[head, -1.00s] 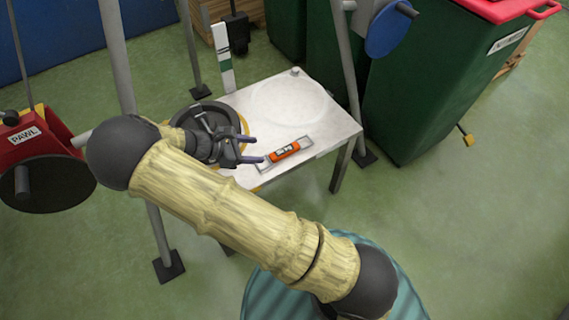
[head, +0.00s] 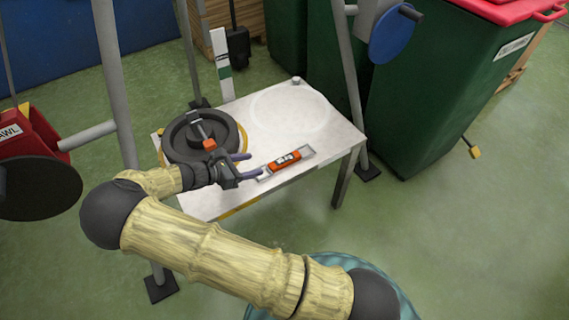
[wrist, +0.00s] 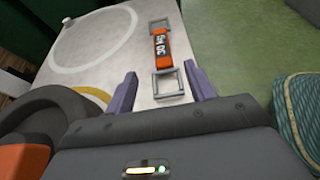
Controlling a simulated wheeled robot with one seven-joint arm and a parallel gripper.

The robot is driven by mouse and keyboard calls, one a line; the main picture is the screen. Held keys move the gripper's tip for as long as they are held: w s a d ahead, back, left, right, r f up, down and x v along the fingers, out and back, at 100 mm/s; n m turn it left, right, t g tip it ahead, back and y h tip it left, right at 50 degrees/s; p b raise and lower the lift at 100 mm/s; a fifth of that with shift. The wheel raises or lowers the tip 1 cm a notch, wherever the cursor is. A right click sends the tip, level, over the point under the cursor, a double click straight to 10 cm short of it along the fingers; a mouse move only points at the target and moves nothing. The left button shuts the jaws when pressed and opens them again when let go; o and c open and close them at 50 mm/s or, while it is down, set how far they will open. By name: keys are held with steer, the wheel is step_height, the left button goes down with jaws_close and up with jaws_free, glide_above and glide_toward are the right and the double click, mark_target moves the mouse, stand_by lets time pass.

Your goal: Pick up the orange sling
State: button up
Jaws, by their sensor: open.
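The orange sling (head: 284,160) lies flat near the front edge of the white table. It is a short orange strap with a dark, lettered label and a metal frame at each end. In the wrist view the sling (wrist: 161,48) runs away from me, its near frame just ahead of my fingers. My gripper (head: 252,166) is open and just left of the sling in the head view. I cannot tell the gripper's height above the table.
The white table (head: 240,108) has a ring mark at its back right. A dark wheel (head: 178,151) with an orange-topped part (head: 203,131) sits left of the sling. Grey posts (head: 350,80) rise around the table. A green bin (head: 440,90) stands to the right.

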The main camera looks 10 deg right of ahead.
steer(key=b, duration=0.2)
glide_toward(284, 160)
steer(key=x, duration=0.4)
steer(key=shift+w+d, duration=0.15)
steer(key=shift+w, duration=0.1)
steer(key=shift+w+d+f, duration=0.15)
steer(key=shift+d, duration=0.15)
steer(key=shift+w, duration=0.1)
steer(key=shift+d+f+b, duration=0.1)
steer(key=shift+d+b, duration=0.25)
steer(key=shift+d, duration=0.1)
steer(key=b+x, duration=0.1)
steer(key=x, duration=0.1)
steer(key=b+x, duration=0.1)
steer(key=shift+d+f, duration=0.35)
steer(key=shift+f, duration=0.05)
steer(key=shift+d, duration=0.25)
